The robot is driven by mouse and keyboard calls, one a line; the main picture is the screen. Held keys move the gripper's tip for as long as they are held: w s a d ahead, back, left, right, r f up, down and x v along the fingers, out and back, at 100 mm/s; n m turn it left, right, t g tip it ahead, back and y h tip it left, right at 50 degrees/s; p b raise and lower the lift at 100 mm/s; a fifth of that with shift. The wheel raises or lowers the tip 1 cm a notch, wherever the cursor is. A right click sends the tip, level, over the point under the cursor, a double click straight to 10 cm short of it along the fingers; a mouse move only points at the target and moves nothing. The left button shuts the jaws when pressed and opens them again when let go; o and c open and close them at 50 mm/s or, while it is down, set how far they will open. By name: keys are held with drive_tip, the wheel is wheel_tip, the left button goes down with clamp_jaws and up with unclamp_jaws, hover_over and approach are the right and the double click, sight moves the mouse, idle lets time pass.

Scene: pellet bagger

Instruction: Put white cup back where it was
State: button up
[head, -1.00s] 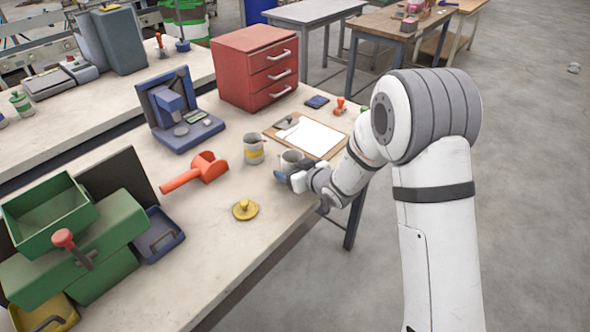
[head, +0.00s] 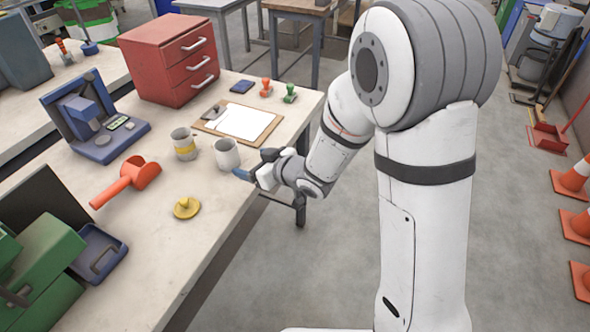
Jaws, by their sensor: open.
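The white cup (head: 227,155) stands upright on the workbench, near its right edge and just below the clipboard. My gripper (head: 246,172) is open at the bench edge, just right of and below the white cup. Its blue fingertips are close to the cup's lower right side; I cannot tell whether they touch it. Nothing shows between the fingers.
A clipboard with paper (head: 240,121) lies behind the cups. A red scoop (head: 126,181) and a yellow knobbed lid (head: 186,208) lie to the left and front. A red drawer unit (head: 172,58) stands at the back. Bare bench (head: 215,190) lies around the lid.

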drive_tip(key=s+d+r+m+h, duration=0.1)
drive_tip(key=d+r+m+h, duration=0.25)
drive_tip(key=d, duration=0.55)
drive_tip(key=s+d+r+m+h, duration=0.15)
drive_tip(key=d+h, duration=0.35)
drive_tip(key=d, duration=0.5)
drive_tip(key=s+d+r+m+g, duration=0.1)
drive_tip(key=s+d+g, duration=0.1)
drive_tip(key=s, duration=0.4)
drive_tip(key=s+d+r+m+g+h, duration=0.1)
drive_tip(key=s+d+m, duration=0.1)
drive_tip(key=s, duration=0.4)
drive_tip(key=s+d+r+m+g+h, duration=0.1)
drive_tip(key=s+d+r+m+g, duration=0.1)
drive_tip(key=s+d, duration=0.2)
drive_tip(key=shift+s+d+g, duration=0.25)
drive_tip(key=shift+s+g, duration=0.05)
drive_tip(key=shift+s, duration=0.95)
drive_tip(key=shift+r, duration=0.15)
